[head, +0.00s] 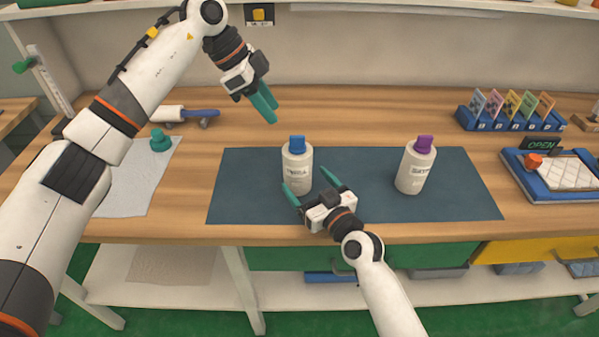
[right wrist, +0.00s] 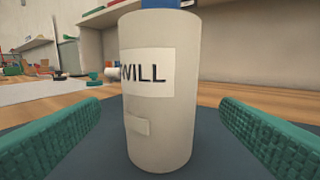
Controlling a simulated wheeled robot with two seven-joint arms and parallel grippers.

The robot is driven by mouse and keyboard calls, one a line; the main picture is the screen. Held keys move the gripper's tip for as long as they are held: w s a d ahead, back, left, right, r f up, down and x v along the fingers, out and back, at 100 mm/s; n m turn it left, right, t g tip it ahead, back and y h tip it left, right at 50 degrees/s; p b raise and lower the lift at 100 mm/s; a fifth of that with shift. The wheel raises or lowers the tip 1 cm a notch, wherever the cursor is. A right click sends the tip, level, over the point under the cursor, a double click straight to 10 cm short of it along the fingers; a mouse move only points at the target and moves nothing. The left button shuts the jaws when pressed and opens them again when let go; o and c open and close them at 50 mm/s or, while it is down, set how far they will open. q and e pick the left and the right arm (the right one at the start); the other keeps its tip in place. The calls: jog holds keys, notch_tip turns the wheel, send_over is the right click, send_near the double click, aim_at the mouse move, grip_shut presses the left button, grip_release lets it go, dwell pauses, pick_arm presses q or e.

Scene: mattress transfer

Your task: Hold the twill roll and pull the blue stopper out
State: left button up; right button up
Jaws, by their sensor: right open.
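The twill roll (head: 297,168) is a cream cylinder standing upright on the dark blue mat, with a label reading WILL in the right wrist view (right wrist: 160,120). The blue stopper (head: 297,144) sits in its top; only its lower edge shows in the right wrist view (right wrist: 187,4). My right gripper (head: 306,178) is open low at the roll's near side. In the right wrist view the roll stands between its teal fingers, with a gap on each side. My left gripper (head: 272,113) is above and behind the roll, up and left of the stopper, apart from it. Its fingers look close together, partly overlapping.
A second cream roll (head: 415,170) with a purple stopper stands on the mat (head: 350,205) to the right. A blue card rack (head: 511,121) and a blue tray (head: 545,191) are further right. A green knob (head: 160,140) lies at left. The mat between the rolls is clear.

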jog(key=x, duration=0.5)
